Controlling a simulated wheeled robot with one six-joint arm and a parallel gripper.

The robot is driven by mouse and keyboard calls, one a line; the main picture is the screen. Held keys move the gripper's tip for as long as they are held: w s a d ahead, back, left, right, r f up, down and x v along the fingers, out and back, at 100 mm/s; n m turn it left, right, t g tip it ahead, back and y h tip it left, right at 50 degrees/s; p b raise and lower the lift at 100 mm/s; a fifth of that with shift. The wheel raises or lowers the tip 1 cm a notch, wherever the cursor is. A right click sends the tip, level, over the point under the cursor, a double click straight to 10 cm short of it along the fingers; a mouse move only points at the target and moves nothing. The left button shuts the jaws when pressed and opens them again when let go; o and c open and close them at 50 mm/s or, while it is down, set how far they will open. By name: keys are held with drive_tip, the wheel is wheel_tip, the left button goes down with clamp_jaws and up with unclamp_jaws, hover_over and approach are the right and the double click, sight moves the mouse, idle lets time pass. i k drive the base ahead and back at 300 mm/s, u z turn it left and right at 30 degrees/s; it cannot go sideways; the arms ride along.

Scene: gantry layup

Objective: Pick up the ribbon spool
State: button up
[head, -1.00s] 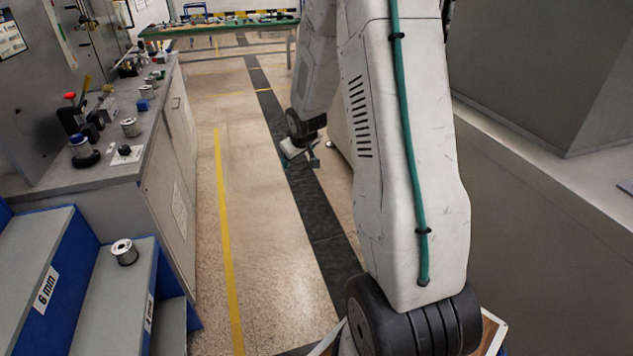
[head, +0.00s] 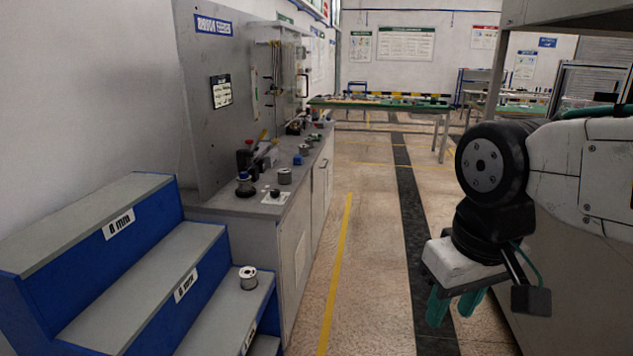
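A small silver spool (head: 247,278) with a dark hole in its top stands upright on a low grey tread of the blue stepped rack (head: 140,262), at lower left. My gripper (head: 455,306) hangs over the aisle floor at right, with its teal fingers pointing down. A gap shows between the fingers and nothing is seen in them. The gripper is well to the right of the spool and apart from it. Other similar spools stand on the grey counter, including one (head: 285,176) near its front edge.
The grey counter (head: 232,205) behind the rack holds a black-handled device (head: 245,160) and small parts. A green-topped table (head: 385,103) stands far back. The aisle floor (head: 365,215) with a yellow line is clear. A large grey body (head: 560,275) borders the right.

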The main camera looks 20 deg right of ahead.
sight(284, 175)
drive_tip(key=u, duration=0.7)
drive_tip(key=k, duration=0.1)
drive_tip(key=z, duration=1.6)
drive_tip(key=i, duration=1.95)
drive_tip(key=u, duration=1.15)
drive_tip(key=i, duration=0.55)
drive_tip(key=u, duration=0.4)
